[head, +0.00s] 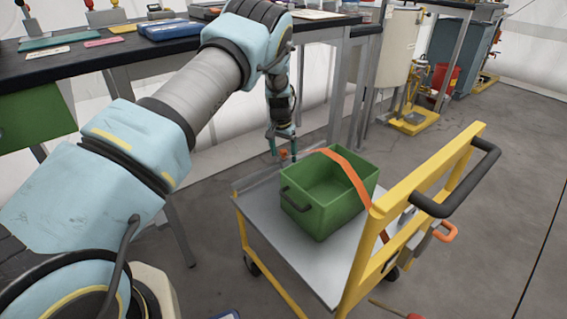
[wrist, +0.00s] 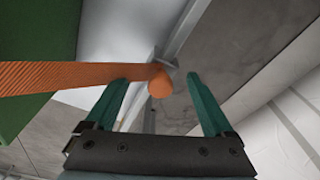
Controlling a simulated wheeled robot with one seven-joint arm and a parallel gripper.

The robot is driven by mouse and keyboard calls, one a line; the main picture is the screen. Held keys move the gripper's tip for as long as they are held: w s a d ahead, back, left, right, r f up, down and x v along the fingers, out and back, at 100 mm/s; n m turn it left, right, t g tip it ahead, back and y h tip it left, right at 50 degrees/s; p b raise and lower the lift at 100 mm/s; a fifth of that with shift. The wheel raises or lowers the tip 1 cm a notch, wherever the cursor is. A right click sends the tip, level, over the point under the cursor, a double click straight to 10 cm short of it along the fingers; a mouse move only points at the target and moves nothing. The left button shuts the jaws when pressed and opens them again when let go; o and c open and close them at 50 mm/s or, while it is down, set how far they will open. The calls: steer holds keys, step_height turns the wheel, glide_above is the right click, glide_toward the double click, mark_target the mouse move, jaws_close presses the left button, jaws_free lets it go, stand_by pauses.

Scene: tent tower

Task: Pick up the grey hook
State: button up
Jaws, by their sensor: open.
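An orange strap (head: 347,168) runs over the green bin (head: 335,210) on the cart. In the wrist view the strap (wrist: 70,75) ends in a rounded orange tip (wrist: 160,84). A small grey piece, which looks like the grey hook (wrist: 171,69), shows just beyond this tip at the cart's edge rail. I cannot tell whether it is hooked on the rail. My gripper (head: 283,152) points down at the cart's far left edge. It is open, and in the wrist view its teal fingers (wrist: 157,84) stand on either side of the orange tip, with gaps.
The cart's grey deck (head: 312,258) carries the bin. Its yellow frame and black handle (head: 470,180) rise at right. A black-topped workbench (head: 110,50) stands behind my arm. Grey floor (head: 490,230) is open to the right.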

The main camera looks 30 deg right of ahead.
jaws_close()
stand_by(0.8)
